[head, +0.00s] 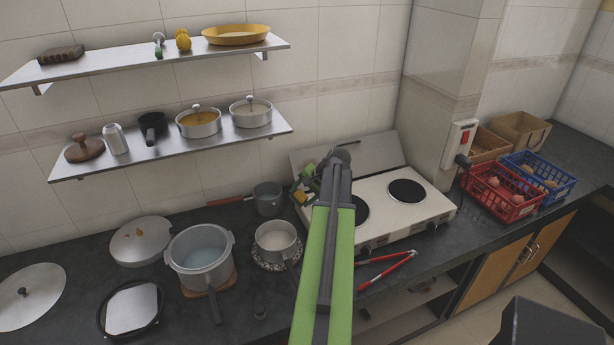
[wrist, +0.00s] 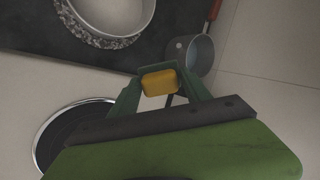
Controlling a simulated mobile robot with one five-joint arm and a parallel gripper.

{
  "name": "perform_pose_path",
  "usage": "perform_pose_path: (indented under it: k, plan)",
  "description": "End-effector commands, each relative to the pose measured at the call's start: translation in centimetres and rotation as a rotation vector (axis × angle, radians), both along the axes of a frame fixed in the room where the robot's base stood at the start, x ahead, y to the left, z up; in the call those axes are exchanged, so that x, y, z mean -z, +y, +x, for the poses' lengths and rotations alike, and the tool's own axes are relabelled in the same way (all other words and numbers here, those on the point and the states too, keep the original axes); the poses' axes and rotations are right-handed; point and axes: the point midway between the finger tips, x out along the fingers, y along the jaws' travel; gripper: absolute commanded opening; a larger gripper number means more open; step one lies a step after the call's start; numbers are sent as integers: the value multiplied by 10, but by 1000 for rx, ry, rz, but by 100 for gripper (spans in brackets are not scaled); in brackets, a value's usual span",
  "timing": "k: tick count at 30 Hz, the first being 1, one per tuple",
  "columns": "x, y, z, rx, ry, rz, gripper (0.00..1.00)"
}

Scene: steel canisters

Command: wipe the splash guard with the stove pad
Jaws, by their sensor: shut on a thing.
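The stove pad (wrist: 158,82) is a small yellow-orange block, held between my gripper's green fingertips in the wrist view. My gripper (wrist: 160,84) is shut on it. In the head view my gripper (head: 304,189) is over the left end of the white stove (head: 428,207), partly hidden by my arm. The splash guard (head: 372,154) is a plain grey panel standing along the stove's back edge. My arm covers part of its left side. I cannot tell whether the pad touches anything.
A grey saucepan (head: 267,198) with a red handle and a pot (head: 276,239) on a patterned mat stand left of the stove. Red-handled tongs (head: 386,270) lie in front. A shelf (head: 180,148) with pots hangs at upper left. Baskets (head: 503,190) stand at right.

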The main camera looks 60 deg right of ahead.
Motion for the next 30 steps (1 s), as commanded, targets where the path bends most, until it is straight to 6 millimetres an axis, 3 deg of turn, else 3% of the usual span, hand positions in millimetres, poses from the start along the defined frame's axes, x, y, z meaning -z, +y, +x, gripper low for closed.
perform_pose_path:
  k: [3,9,19,30]
  plan:
    - [-16,-31,12,289,-131,-24,23]
    - [-36,-70,21,552,-249,-81,23]
    - [-36,-80,24,596,-267,-95,23]
    - [-8,-97,49,592,-266,-95,23]
